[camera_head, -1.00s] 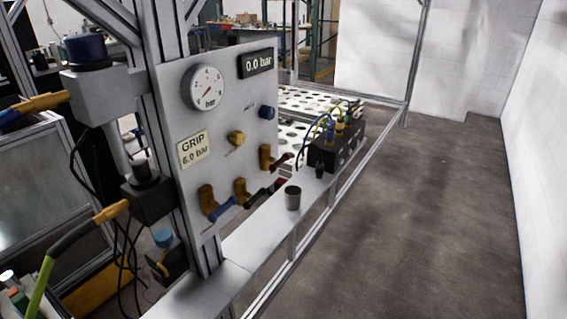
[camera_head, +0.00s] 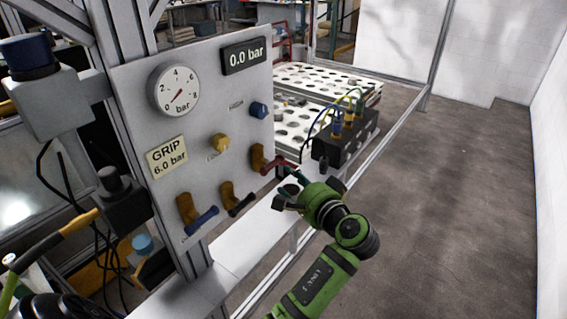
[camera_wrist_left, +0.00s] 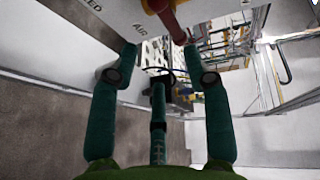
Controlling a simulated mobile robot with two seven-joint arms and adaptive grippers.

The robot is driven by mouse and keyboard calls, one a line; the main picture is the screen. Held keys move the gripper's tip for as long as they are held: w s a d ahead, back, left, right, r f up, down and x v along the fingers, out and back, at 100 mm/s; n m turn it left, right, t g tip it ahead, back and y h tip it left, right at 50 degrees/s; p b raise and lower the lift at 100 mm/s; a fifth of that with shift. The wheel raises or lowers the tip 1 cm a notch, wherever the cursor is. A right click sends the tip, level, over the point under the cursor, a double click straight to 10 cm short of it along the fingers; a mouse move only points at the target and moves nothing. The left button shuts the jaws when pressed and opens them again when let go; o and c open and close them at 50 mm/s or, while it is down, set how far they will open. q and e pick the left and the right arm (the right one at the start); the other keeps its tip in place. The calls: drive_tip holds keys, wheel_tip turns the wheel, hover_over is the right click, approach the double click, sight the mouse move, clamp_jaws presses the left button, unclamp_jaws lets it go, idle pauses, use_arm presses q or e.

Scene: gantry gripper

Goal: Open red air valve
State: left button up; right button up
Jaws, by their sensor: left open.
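The red air valve has a brass body (camera_head: 258,158) and a red lever (camera_head: 283,164) on the grey panel. The lever sticks out to the right. In the left wrist view the red lever (camera_wrist_left: 172,22) is at the top, near the "AIR" label. My green left gripper (camera_head: 289,190) is open just below and in front of the lever. In the left wrist view my left gripper (camera_wrist_left: 161,58) has its fingers spread, with the lever's end near the gap between the upper fingertips. Contact cannot be told. My right gripper is not in view.
A blue-handled valve (camera_head: 200,216) and a dark-handled valve (camera_head: 238,203) sit lower left on the panel (camera_head: 205,100). A black connector block (camera_head: 345,140) stands behind my gripper. Open floor (camera_head: 450,200) lies to the right.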

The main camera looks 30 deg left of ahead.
sight(274, 166)
use_arm(q)
drive_tip(key=shift+n, duration=0.3)
drive_tip(key=a+p, duration=0.1)
drive_tip(key=a, duration=0.1)
drive_tip(key=w+a+p, duration=0.1)
drive_tip(key=a, duration=0.1)
drive_tip(key=w+a, duration=0.1)
drive_tip(key=shift+a+r+p, duration=0.35)
drive_tip(key=shift+a+p, duration=0.05)
drive_tip(key=shift+w+a+f, duration=0.2)
drive_tip(key=shift+a+f, duration=0.05)
drive_tip(key=shift+a, duration=0.1)
clamp_jaws()
